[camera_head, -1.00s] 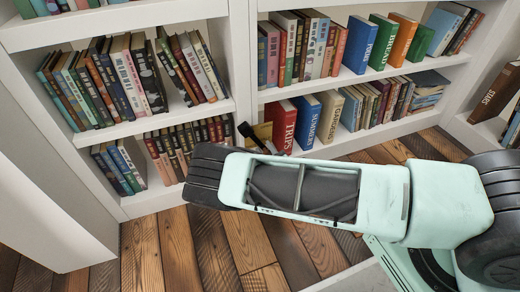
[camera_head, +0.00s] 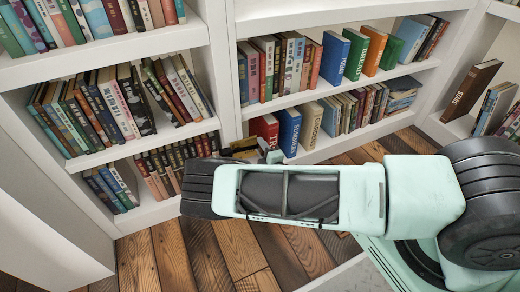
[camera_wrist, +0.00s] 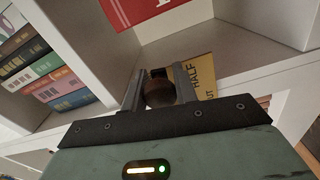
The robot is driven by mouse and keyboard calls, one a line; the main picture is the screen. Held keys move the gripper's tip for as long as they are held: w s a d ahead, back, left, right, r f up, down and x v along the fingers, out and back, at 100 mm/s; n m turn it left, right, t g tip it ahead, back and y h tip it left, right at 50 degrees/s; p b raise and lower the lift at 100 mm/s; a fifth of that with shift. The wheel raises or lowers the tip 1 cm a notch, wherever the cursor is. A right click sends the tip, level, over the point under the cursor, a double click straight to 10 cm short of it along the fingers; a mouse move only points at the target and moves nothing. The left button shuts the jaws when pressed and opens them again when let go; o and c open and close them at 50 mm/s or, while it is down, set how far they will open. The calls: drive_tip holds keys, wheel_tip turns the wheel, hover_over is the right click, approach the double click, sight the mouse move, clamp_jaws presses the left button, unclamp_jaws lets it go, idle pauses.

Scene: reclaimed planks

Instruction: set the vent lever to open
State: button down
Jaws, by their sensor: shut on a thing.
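The vent lever shows in the wrist view as a dark brown rounded knob (camera_wrist: 159,94). My gripper (camera_wrist: 161,80) has one finger on each side of it and is shut on it. A yellow plate (camera_wrist: 204,76) beside the right finger shows "HALF" and part of another word ending in "UT". The lever's shaft and its exact setting are hidden. In the head view my gripper (camera_head: 268,153) shows only partly past my forearm, beside the small yellow plate (camera_head: 243,147) at the lower shelf. The knob is not clear there.
The red TRIPS book (camera_head: 265,130) and the blue SUMMARY book (camera_head: 290,130) stand right of and behind the gripper. Several dark books (camera_head: 178,165) stand to the left, beyond a white upright. The plank floor (camera_head: 210,258) in front is clear.

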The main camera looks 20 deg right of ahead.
drive_tip(key=shift+r+n+p, duration=0.3)
drive_tip(key=shift+r+n, duration=0.3)
drive_tip(key=shift+n, duration=0.3)
drive_tip(key=c, duration=1.1)
unclamp_jaws()
drive_tip(key=s+p, duration=0.4)
drive_tip(key=s, duration=1.3)
drive_tip(key=shift+s+p, duration=0.3)
